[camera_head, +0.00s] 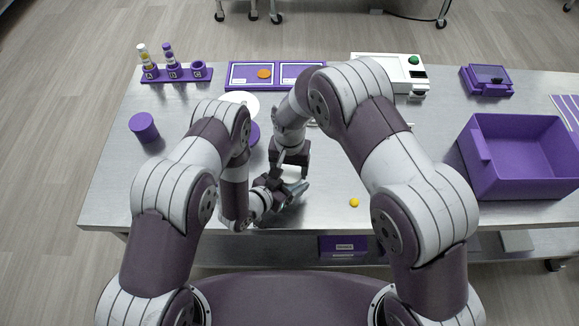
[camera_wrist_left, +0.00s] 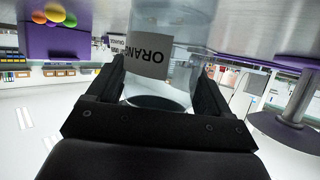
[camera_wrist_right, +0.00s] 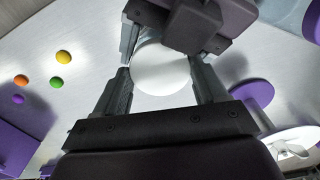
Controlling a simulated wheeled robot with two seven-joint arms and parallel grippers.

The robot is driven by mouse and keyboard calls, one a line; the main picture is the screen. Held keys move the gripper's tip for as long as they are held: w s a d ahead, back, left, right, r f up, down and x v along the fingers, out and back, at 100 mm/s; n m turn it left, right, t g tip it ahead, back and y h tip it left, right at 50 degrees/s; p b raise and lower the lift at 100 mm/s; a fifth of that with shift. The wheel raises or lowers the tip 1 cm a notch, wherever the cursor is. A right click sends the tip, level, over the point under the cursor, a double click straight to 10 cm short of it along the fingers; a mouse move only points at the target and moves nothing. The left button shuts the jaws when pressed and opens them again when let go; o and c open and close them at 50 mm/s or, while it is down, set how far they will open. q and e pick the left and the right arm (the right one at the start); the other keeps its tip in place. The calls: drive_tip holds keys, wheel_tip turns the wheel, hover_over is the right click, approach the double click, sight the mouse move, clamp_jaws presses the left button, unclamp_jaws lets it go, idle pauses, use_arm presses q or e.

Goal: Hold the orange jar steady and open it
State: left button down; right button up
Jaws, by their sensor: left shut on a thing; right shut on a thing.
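The orange jar (camera_wrist_left: 168,45) is a clear jar whose label shows letters of "ORANGE", upside down in the left wrist view. My left gripper (camera_head: 287,192) is shut around its side; its fingers flank the jar in the left wrist view (camera_wrist_left: 155,95). A round white lid (camera_wrist_right: 160,70) is seen from above in the right wrist view. My right gripper (camera_head: 290,172) is shut on the lid, with one finger on each side in the right wrist view (camera_wrist_right: 163,85). In the head view the arms and grippers hide most of the jar. I cannot tell whether the lid is loose.
The metal table (camera_head: 120,190) carries a purple bin (camera_head: 520,160) at right and a purple cylinder (camera_head: 144,127) at left. A rack (camera_head: 175,75), a purple tray (camera_head: 240,85) and a white device (camera_head: 395,70) stand behind. A yellow ball (camera_head: 354,202) lies right of the grippers.

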drive_tip(key=shift+n, duration=0.5)
drive_tip(key=o, duration=1.2)
drive_tip(key=shift+c, duration=0.2)
drive_tip(key=shift+r, duration=2.1)
wheel_tip(320, 180, up, 3)
drive_tip(key=m, duration=0.3)
drive_tip(key=shift+r, duration=0.2)
drive_tip(key=shift+c, duration=0.4)
drive_tip(key=shift+f+m, duration=0.1)
drive_tip(key=shift+m, duration=0.2)
wheel_tip(320, 180, down, 8)
drive_tip(key=shift+r, duration=0.25)
drive_tip(key=shift+c, duration=0.3)
